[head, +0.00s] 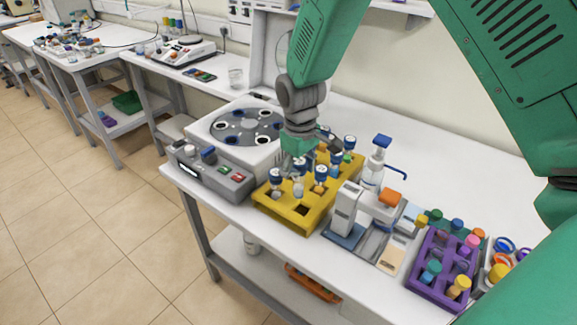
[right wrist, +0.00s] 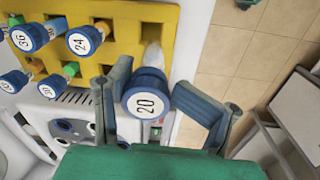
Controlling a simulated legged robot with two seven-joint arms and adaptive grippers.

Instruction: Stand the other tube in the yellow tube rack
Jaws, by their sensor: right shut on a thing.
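My right gripper (head: 298,165) reaches down over the yellow tube rack (head: 318,217). In the right wrist view, the gripper (right wrist: 165,95) is shut on a tube with a blue cap marked 20 (right wrist: 148,104). The tube's clear body points away from the camera toward the end of the yellow rack (right wrist: 170,20) nearest the floor side. I cannot tell whether its lower end is in a hole or just above. Other blue-capped tubes stand in the rack, among them number 24 (right wrist: 84,40) and number 36 (right wrist: 29,37). My left gripper is not in view.
A white and grey machine with a round rotor (head: 243,126) stands left of the rack. A white bottle with a blue pump (head: 374,170), a white instrument (head: 346,207) and a purple rack (head: 432,275) stand to its right. The table's front edge is close by.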

